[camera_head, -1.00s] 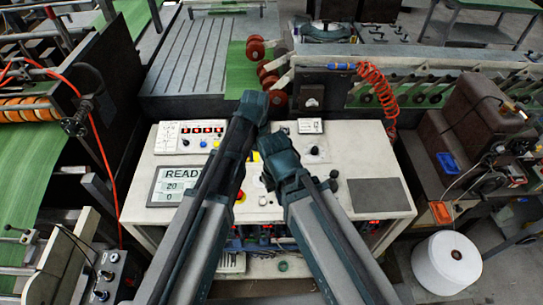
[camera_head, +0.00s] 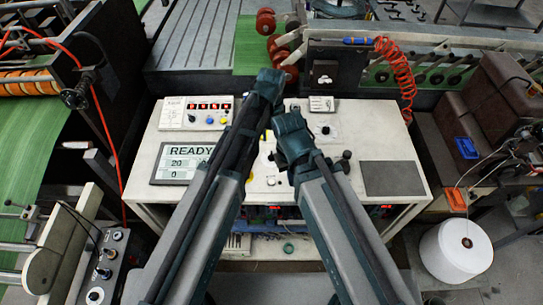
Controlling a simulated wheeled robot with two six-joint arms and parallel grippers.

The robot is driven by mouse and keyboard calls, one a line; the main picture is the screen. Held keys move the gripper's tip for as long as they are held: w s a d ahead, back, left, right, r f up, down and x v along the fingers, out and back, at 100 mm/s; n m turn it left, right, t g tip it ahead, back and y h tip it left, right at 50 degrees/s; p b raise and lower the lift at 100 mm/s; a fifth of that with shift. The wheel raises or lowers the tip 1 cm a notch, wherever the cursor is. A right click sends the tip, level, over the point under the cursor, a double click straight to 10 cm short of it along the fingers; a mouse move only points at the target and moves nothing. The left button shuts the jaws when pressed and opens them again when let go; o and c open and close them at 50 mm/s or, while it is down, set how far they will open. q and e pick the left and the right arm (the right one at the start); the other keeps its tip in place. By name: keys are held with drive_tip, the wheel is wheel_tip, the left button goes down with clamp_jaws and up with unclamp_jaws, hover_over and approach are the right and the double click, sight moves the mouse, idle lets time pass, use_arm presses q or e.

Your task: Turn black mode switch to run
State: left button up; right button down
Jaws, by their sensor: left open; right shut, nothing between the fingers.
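The white control console (camera_head: 300,215) stands in front of me. A small black knob (camera_head: 326,130), which may be the mode switch, sits on its light top, right of my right gripper; its setting is too small to read. My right gripper (camera_head: 287,143) is shut and empty over the middle of the console, apart from that knob. My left gripper (camera_head: 268,84) is higher and farther back, over the console's rear edge. It is open, though its fingers are hard to make out. The two arms hide part of the console's middle.
A READY display (camera_head: 174,170) and a panel with red digits (camera_head: 196,113) are on the console's left. A black ball-topped lever (camera_head: 346,156) and dark grey pad (camera_head: 392,178) are on its right. A red coiled hose (camera_head: 395,75) hangs behind. A white roll (camera_head: 455,250) stands right.

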sight(271, 156)
use_arm(q)
wheel_tip(271, 156, down, 10)
drive_tip(key=b, duration=0.8)
drive_tip(key=shift+r, duration=0.2)
use_arm(e)
wheel_tip(271, 156, down, 10)
drive_tip(key=shift+r, duration=0.2)
drive_tip(key=shift+r, duration=0.1)
use_arm(q)
clamp_jaws()
